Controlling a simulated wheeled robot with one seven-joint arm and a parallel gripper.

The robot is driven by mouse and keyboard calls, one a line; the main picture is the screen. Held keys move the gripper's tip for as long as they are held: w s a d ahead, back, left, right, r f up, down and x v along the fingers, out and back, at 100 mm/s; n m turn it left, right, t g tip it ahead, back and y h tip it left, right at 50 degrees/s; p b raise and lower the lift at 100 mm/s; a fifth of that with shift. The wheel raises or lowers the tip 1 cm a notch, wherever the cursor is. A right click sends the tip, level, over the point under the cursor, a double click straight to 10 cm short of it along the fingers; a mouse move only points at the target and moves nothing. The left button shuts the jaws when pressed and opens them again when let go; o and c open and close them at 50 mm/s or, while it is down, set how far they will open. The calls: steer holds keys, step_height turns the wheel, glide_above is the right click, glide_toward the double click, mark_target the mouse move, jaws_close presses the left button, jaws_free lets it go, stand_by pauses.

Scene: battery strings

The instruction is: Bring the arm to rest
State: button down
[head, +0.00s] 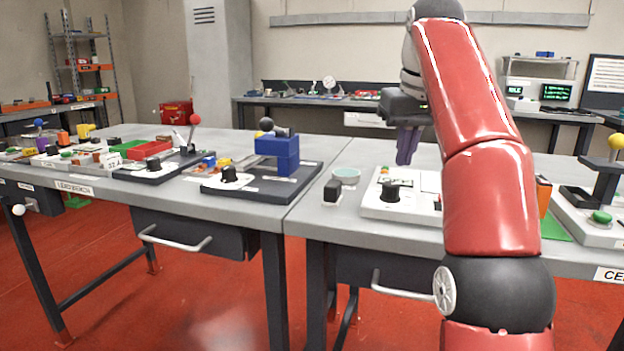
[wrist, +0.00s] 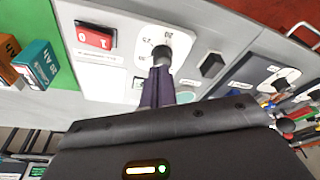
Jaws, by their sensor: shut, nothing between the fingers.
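My gripper (head: 406,146) hangs above the right-hand bench in the head view, its purple fingers together and pointing down. Nothing is between them. My red arm rises in front of the bench and bends over to it. Below the fingers is a white panel (head: 374,206) with a black knob (head: 390,191). In the wrist view the closed fingers (wrist: 157,88) overlap the lower side of the knob (wrist: 162,54) in the picture. I cannot tell from this whether they touch it, but the head view shows a gap above it.
A teal bowl (head: 346,175) and a black block (head: 332,191) stand left of the panel. A blue-topped fixture (head: 278,152) stands on the left bench. A yellow-knobbed lever (head: 615,142) is at the far right.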

steer(key=s+f+m+t, duration=0.2)
steer(key=s+f, duration=2.4)
steer(key=f, duration=0.2)
steer(key=shift+a+f+t+h, duration=0.2)
steer(key=shift+a+t+h, duration=0.1)
steer(key=shift+a+t, duration=0.1)
